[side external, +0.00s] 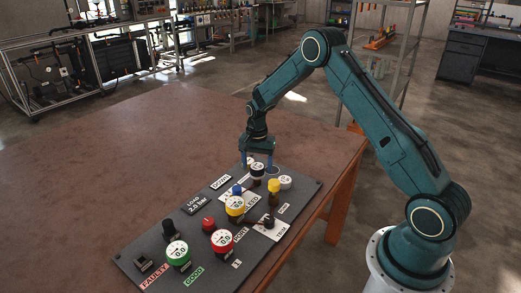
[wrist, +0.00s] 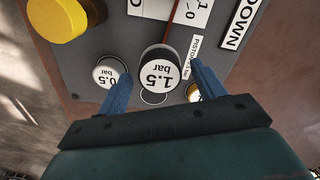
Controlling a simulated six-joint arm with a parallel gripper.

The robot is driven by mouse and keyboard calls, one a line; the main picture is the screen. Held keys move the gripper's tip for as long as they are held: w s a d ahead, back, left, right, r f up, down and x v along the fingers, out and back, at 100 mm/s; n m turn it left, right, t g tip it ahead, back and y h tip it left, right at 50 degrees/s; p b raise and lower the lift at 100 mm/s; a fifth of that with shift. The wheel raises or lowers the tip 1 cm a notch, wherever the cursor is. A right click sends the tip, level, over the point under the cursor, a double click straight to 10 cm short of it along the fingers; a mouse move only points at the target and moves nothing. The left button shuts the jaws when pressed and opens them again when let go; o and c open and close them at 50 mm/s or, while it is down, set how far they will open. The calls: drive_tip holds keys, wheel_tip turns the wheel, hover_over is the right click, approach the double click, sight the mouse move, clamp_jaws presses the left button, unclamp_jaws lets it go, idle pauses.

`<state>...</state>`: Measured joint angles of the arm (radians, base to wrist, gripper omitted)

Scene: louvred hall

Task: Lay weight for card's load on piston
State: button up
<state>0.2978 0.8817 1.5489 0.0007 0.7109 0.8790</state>
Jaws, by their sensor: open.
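A load card (side external: 195,203) on the dark panel reads "LOAD 2.0 bar". My gripper (side external: 258,164) is open, pointing down over the panel's far end. In the wrist view, a black weight with a white top marked 1.5 bar (wrist: 160,72) stands between my fingers (wrist: 158,75). I cannot tell whether they touch it. A white-topped 0.5 bar weight (wrist: 108,72) stands beside my left finger. Another round piece (wrist: 193,93) is mostly hidden by my right finger. A label beginning "PISTON" (wrist: 194,57) lies near the 1.5 weight; the piston itself is not clearly visible.
The panel (side external: 135,262) lies on a brown table (side external: 100,150). A yellow knob (side external: 274,185) stands near my gripper. The table left of the panel is clear.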

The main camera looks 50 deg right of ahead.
sight(257, 166)
drive_tip(key=shift+r, duration=0.1)
wheel_tip(257, 166, up, 12)
idle(0.7)
idle(0.4)
